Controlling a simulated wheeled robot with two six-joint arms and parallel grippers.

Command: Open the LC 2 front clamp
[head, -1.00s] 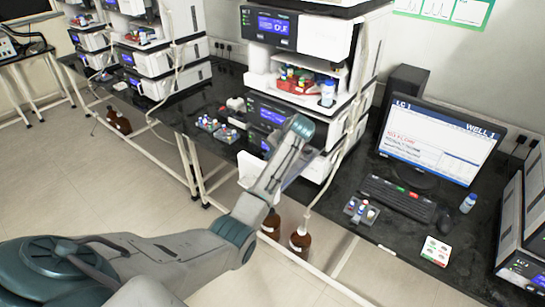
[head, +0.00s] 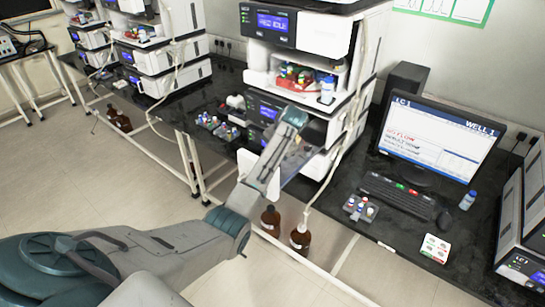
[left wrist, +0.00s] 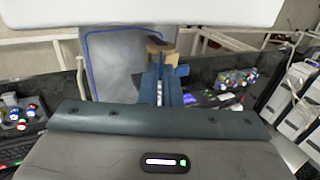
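A white instrument stack (head: 340,95) stands on the black bench in the head view. A lit display reading IDLE (head: 272,22) is near its top; its LC number is not clearly legible. My left arm comes in from the left and its end lies across the stack's lower front. In the left wrist view, my left gripper (left wrist: 165,82) shows as narrow blue parts beyond the teal housing. A small tan piece (left wrist: 157,48) lies just past it; contact is unclear. A grey panel with a blue outline (left wrist: 108,62) is behind. I cannot identify the clamp. My right gripper is out of view.
A vial tray (head: 216,126) lies left of my arm and another (head: 361,208) lies right. A monitor marked LC 1 (head: 437,140) and a keyboard (head: 398,197) stand at the right. Brown bottles (head: 300,240) stand below the bench. More stacks are at the upper left.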

